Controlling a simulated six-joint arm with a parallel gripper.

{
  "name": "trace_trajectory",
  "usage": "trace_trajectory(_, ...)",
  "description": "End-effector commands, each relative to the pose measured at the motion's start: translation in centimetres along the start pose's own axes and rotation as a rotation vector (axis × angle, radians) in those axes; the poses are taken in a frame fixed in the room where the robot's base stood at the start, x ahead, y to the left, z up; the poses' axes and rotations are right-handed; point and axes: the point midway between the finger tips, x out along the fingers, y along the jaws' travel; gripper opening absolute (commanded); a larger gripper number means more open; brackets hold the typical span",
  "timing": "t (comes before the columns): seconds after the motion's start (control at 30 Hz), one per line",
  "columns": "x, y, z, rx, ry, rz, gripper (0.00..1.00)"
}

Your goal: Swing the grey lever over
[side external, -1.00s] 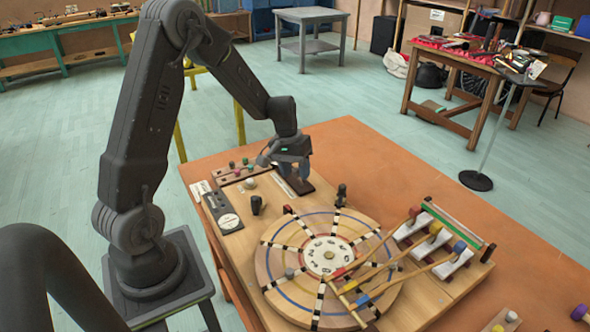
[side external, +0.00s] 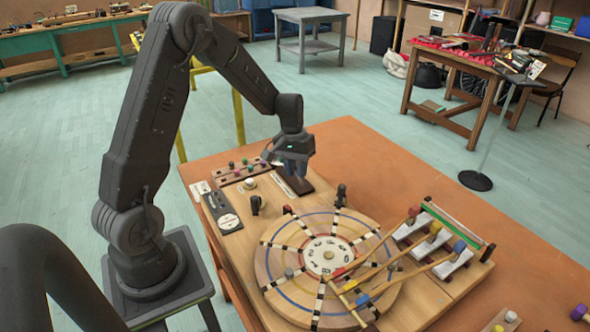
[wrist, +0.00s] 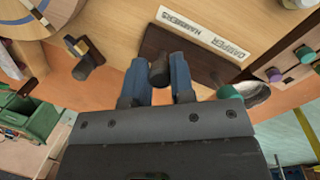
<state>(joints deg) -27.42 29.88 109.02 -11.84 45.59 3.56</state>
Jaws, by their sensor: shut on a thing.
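The lever (wrist: 159,74) shows in the wrist view as a dark grey round knob between the two blue fingers. It rises from a dark brown base plate (wrist: 205,70), beside a white label strip (wrist: 205,34) reading "DAMPER" and "HAMMERS". My gripper (wrist: 159,78) is shut on the knob, one finger on each side. In the side view my gripper (side external: 297,176) is over the base plate at the far part of the wooden board, and it hides the lever. I cannot tell how far the lever tilts.
A striped round wheel (side external: 283,262) lies nearer the side camera. Hammers with coloured heads (side external: 436,228) reach over it from the right. Small dark knobs (side external: 256,205) stand near the wheel. A row of coloured pegs (side external: 246,168) is left of my gripper.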

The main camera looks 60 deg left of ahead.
Motion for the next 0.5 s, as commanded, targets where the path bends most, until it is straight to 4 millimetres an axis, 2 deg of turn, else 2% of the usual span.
trace_trajectory(0.5,0.0,1.5,-2.4,-0.063,-0.328,-0.212,0.00)
